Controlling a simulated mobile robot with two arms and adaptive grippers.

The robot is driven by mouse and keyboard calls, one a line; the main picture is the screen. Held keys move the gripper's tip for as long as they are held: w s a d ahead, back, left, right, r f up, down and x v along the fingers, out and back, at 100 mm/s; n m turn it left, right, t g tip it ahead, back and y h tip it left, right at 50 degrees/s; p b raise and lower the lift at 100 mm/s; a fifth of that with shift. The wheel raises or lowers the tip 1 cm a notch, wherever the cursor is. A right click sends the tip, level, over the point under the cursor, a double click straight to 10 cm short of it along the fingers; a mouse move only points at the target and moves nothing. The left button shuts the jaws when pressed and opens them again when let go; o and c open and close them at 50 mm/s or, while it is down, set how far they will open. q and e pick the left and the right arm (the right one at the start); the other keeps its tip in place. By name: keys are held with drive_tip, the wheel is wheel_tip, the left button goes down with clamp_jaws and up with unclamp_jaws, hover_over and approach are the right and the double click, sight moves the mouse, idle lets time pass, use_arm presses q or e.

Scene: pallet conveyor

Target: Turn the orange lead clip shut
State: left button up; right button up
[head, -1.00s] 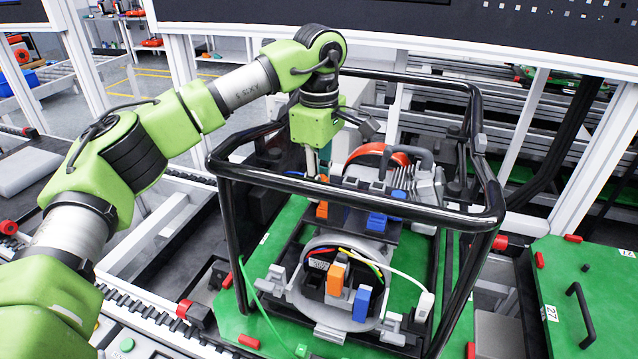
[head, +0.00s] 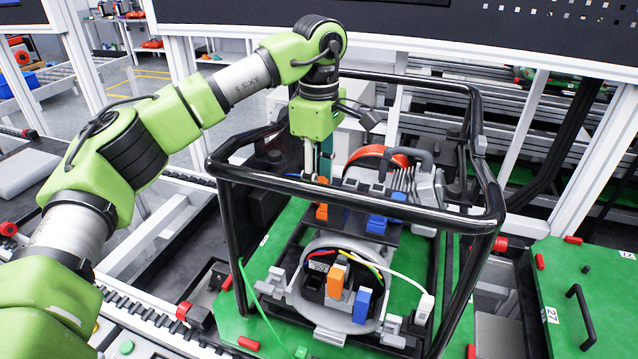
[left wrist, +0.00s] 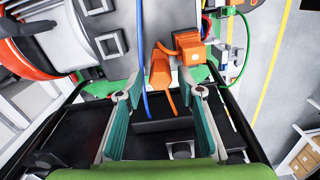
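My left gripper (head: 318,168) points down inside the black tube frame, at its back left. In the left wrist view its two teal fingers (left wrist: 160,94) are spread apart with nothing held between them. An orange clip (left wrist: 160,70) lies just beyond the gap between the fingertips, with an orange block (left wrist: 188,46) beside it. In the head view an orange piece (head: 322,212) shows just below the gripper. Another orange piece (head: 336,280) stands at the front round housing. I cannot tell which orange part is the lead clip. My right gripper is not in view.
The black tube frame (head: 350,208) surrounds the unit on the green pallet (head: 262,258). Blue clips (head: 361,304) and loose leads sit close to the orange parts. A green plate with a black handle (head: 580,315) lies at right.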

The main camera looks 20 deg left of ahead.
use_arm(q)
wheel_tip(320, 180, up, 11)
drive_tip(key=shift+f, duration=0.15)
